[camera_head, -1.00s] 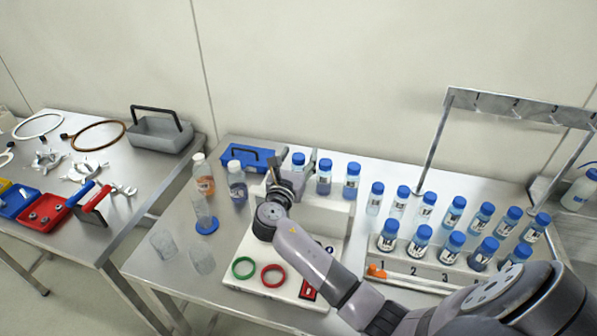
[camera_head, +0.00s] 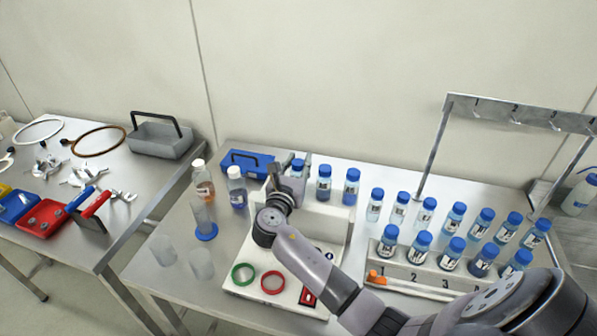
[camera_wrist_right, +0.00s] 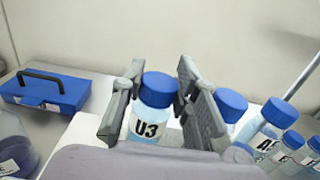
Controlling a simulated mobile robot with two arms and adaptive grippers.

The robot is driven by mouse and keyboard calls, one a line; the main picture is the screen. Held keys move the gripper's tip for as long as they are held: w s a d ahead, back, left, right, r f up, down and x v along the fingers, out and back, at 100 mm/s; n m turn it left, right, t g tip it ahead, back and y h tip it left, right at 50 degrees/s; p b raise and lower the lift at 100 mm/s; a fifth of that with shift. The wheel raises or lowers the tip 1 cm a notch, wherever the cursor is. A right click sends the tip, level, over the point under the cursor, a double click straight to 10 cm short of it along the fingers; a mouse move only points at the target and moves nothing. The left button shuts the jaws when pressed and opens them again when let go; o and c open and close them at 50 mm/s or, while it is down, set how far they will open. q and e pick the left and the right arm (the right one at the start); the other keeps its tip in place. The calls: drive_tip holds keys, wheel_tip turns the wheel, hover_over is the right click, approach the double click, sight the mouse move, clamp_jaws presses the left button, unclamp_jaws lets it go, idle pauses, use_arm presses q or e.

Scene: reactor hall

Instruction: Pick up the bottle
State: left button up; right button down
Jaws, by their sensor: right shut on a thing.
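A clear bottle with a blue cap and the label U3 (camera_wrist_right: 152,112) stands upright between the fingers of my right gripper (camera_wrist_right: 155,105) in the right wrist view. The fingers are shut on it, one on each side, below the cap. In the head view the blue-capped bottle (camera_head: 298,166) shows at the back left of the white stand (camera_head: 335,222), with my right gripper (camera_head: 291,172) around it. My wrist hides its lower part, so I cannot tell whether it still touches the stand. My left gripper is not in view.
Two more blue-capped bottles (camera_head: 324,183) stand close to the right. Several bottles fill a rack (camera_head: 410,268) further right. A blue toolbox (camera_head: 247,163) and white-capped bottles (camera_head: 237,190) are on the left. Empty beakers (camera_head: 163,250) stand at the front left.

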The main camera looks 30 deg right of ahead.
drive_tip(key=shift+r, duration=0.1)
wheel_tip(320, 180, up, 20)
drive_tip(key=b, duration=0.1)
idle(0.4)
drive_tip(key=c, duration=1.8)
unclamp_jaws()
drive_tip(key=shift+c, duration=0.2)
clamp_jaws()
drive_tip(key=shift+f, duration=0.2)
